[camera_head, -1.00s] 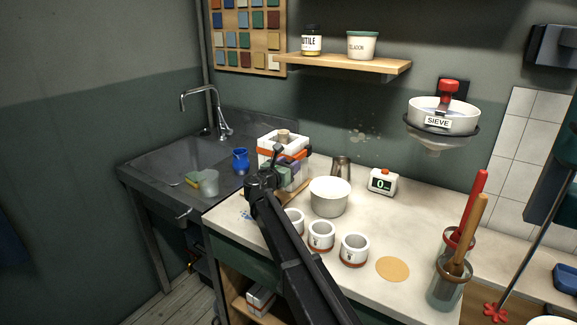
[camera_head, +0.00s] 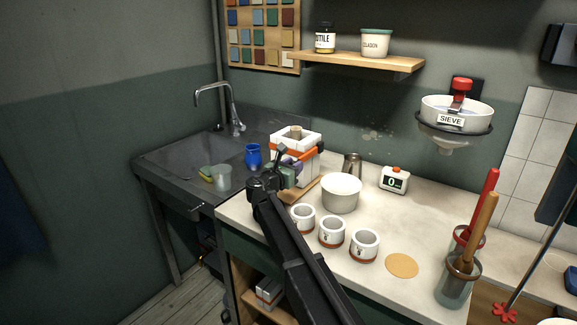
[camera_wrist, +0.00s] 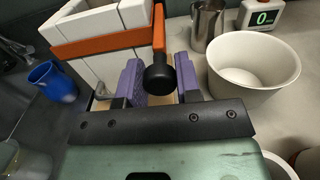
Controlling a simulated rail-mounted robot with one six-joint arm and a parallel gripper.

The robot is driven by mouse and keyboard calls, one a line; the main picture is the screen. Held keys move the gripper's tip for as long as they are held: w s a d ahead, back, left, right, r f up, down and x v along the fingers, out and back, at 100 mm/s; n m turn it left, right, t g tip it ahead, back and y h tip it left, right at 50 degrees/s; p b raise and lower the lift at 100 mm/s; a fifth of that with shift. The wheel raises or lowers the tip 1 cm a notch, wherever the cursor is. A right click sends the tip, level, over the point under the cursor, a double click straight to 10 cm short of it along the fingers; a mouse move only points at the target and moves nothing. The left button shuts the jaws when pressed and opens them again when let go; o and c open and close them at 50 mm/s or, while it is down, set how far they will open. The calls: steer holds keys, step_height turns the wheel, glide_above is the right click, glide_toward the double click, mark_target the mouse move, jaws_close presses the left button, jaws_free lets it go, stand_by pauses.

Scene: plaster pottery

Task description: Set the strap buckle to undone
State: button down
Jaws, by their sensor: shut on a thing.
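The white plaster mould (camera_head: 309,167) stands on a wooden board on the counter, with an orange strap (camera_wrist: 100,46) around it. The strap buckle (camera_wrist: 158,30) shows in the wrist view as an orange lever ending in a black knob (camera_wrist: 160,79). My gripper (camera_head: 289,163) is at the mould's near side. In the wrist view, the purple fingers of my gripper (camera_wrist: 158,84) stand on either side of the knob, shut on the buckle's lever end. The exact contact and the buckle's latch are hidden.
A white bowl (camera_head: 341,193), a metal cup (camera_head: 352,164) and a timer (camera_head: 395,180) stand right of the mould. Several small cups (camera_head: 332,232) line the front. A blue jug (camera_head: 253,156) is to the left, by the sink (camera_head: 190,165).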

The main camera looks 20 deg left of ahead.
steer(key=c, duration=0.8)
jaws_free()
steer(key=v, duration=1)
steer(key=shift+s, duration=0.35)
steer(key=shift+a, duration=0.1)
